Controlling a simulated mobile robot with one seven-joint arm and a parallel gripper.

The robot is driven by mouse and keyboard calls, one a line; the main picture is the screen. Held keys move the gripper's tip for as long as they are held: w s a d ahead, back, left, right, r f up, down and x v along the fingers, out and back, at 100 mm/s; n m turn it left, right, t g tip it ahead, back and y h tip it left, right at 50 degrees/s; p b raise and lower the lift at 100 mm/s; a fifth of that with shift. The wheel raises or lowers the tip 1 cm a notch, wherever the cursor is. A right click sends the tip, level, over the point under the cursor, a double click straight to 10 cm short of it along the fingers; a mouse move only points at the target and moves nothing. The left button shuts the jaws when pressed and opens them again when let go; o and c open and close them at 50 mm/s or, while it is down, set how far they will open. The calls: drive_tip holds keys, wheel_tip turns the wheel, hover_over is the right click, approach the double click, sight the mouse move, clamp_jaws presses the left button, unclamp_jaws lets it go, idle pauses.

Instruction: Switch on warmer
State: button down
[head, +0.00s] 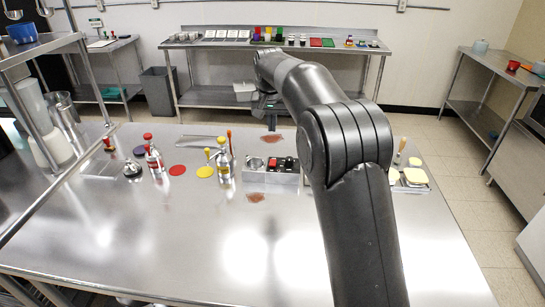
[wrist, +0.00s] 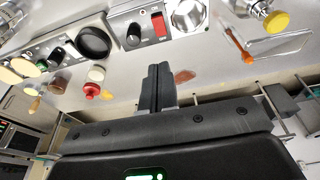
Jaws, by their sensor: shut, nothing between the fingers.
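A low metal unit (head: 255,176), which looks like the warmer, sits on the steel counter near the middle in the head view. It carries a round metal part (wrist: 187,15), a red rocker switch (wrist: 158,24), a black knob (wrist: 133,35) and a black round part (wrist: 92,42) in the wrist view. I cannot tell which way the rocker is set. My gripper (head: 271,127) is shut and empty, fingers pointing down, beyond the unit in the head view. In the wrist view my gripper's fingertips (wrist: 158,68) are apart from the red switch, in line with it.
Bottles with red tops (head: 153,154) and yellow tops (head: 224,165), a red disc (head: 177,170) and a yellow disc (head: 205,172) stand or lie left of the unit. Yellow items (head: 415,175) lie to its right. The counter's front (head: 180,240) is clear.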

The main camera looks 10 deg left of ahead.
hover_over(273, 164)
drive_tip(key=s+x, duration=0.1)
drive_tip(key=x, duration=0.7)
drive_tip(key=s+x, duration=0.1)
drive_tip(key=x, duration=0.3)
drive_tip(key=shift+s+f, duration=0.25)
drive_tip(key=shift+s, duration=0.1)
drive_tip(key=shift+f, duration=0.75)
drive_tip(key=shift+s, duration=0.1)
drive_tip(key=shift+s+f, duration=0.3)
drive_tip(key=shift+f, duration=0.25)
drive_tip(key=shift+a, duration=0.1)
drive_tip(key=shift+w+r, duration=0.1)
drive_tip(key=shift+w, duration=0.05)
drive_tip(key=shift+w+r, duration=0.2)
drive_tip(key=shift+w, duration=0.45)
